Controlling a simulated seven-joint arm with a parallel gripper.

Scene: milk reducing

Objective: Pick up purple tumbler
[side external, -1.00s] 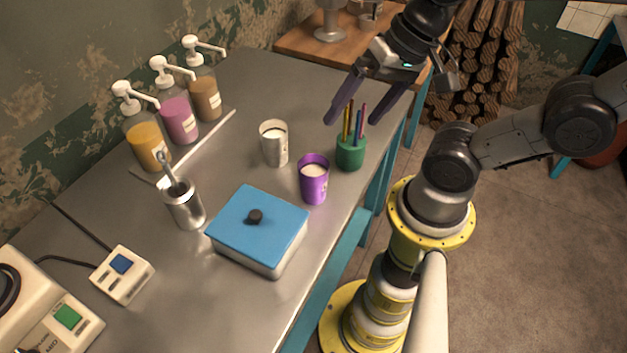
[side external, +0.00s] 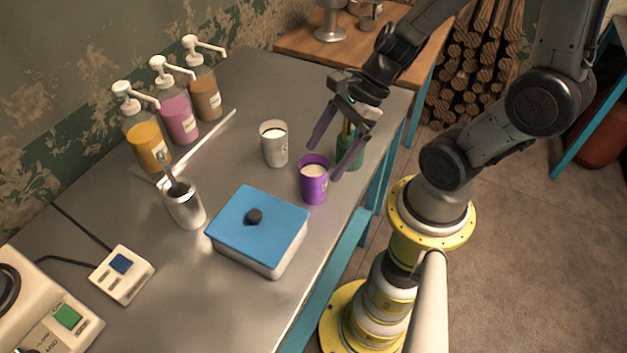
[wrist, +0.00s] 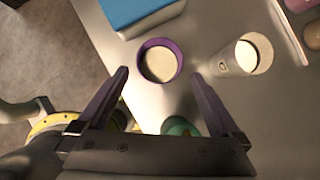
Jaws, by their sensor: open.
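The purple tumbler (side external: 314,187) stands upright on the metal table, filled with something white. It also shows from above in the wrist view (wrist: 177,75), ahead of my fingertips and between their lines. My gripper (side external: 322,160) is open and empty, with its two dark purple fingers apart, above and slightly behind the tumbler in the side view. In the wrist view my gripper (wrist: 160,72) has a finger to either side of the gap, and the tumbler appears apart from both.
A white tumbler (side external: 275,150) stands to the left of the purple one. A blue-lidded box (side external: 262,218) sits in front. A green pen cup (side external: 352,157) is close behind my gripper, partly hidden.

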